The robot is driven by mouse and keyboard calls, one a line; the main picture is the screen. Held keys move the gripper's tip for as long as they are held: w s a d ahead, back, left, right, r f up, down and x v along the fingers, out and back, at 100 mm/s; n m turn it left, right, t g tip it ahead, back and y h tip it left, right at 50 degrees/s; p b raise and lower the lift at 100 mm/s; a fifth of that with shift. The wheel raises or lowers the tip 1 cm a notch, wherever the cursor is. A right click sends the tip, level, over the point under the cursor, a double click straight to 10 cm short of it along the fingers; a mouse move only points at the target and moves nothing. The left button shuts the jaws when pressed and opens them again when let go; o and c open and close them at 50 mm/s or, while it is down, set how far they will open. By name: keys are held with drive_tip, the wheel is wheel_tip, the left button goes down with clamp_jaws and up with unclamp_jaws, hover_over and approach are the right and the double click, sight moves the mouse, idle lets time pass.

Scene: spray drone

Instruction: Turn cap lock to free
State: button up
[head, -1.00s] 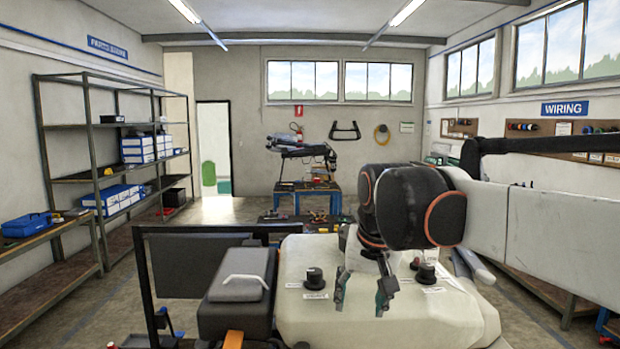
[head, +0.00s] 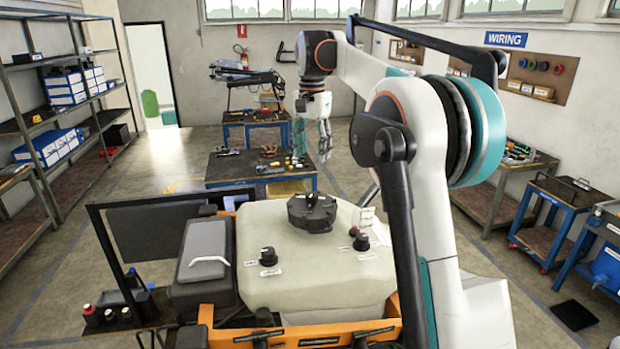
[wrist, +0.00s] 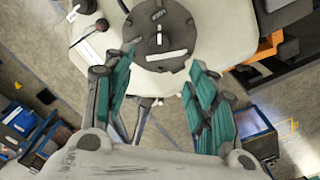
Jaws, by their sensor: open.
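A round dark cap (head: 312,212) sits on top of the cream tank (head: 300,285). It also shows in the wrist view (wrist: 150,48), with a pale bar and small lettering on its top. A black knob (head: 268,256) with a label stands left of the cap, and another black knob (head: 361,241) stands right of it. I cannot read the labels, so I cannot tell which part is the lock. My gripper (head: 312,137) hangs in the air beyond the tank, apart from the cap. In the wrist view my gripper (wrist: 155,82) has its teal-padded fingers spread and empty.
A grey box with a pale handle (head: 207,255) and a black-framed panel (head: 160,232) stand left of the tank. An orange frame (head: 290,338) runs along its near side. A low workbench with tools (head: 250,168) is behind. Shelves line the left wall.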

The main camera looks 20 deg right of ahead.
sight(312, 194)
drive_tip(key=f+p, duration=0.1)
drive_tip(key=f, duration=0.5)
drive_tip(key=f+p, duration=0.1)
drive_tip(key=f, duration=0.6)
drive_tip(key=shift+w+d+f+p, duration=0.15)
drive_tip(key=shift+w+f+p, duration=0.05)
drive_tip(key=shift+f+p, duration=0.1)
drive_tip(key=c, duration=1)
